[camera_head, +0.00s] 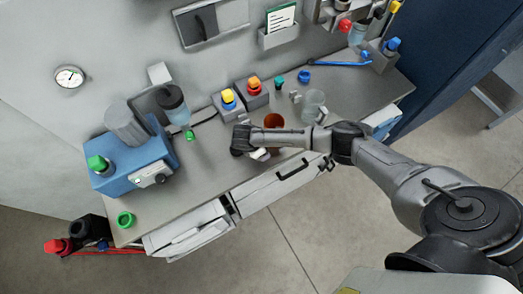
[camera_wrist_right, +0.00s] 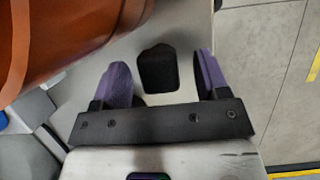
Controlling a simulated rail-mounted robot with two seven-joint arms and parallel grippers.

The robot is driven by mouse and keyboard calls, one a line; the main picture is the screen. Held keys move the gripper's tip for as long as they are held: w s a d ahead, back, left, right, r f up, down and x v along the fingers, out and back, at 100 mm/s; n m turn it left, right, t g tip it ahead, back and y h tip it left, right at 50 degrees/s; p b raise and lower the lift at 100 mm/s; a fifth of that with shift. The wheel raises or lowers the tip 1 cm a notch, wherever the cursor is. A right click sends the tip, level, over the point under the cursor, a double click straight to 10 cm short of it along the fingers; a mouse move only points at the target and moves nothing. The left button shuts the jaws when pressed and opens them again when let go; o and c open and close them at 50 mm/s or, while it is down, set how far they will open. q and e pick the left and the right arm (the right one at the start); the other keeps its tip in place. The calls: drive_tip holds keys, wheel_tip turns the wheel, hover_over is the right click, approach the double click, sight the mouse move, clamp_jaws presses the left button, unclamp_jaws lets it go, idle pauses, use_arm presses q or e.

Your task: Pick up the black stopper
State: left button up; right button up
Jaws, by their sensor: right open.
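The black stopper (camera_wrist_right: 157,70) lies on the grey worktop near its front edge in the right wrist view. My right gripper (camera_wrist_right: 163,72) is open, with one purple-padded finger on each side of the stopper and a gap on both sides. The fingers do not appear to touch it. In the head view my right gripper (camera_head: 259,154) is low over the front of the bench, and I cannot make out the stopper there. My left gripper is not in view.
An orange-brown cup (camera_wrist_right: 60,35) stands close to the left finger; it also shows behind my arm in the head view (camera_head: 273,120). A clear mug (camera_head: 314,104) stands to its right. A blue machine (camera_head: 135,165) and a green ring (camera_head: 125,219) are at the left. Drawers (camera_head: 275,186) sit below the front edge.

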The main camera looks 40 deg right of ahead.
drive_tip(key=shift+c, duration=0.2)
drive_tip(key=c, duration=1)
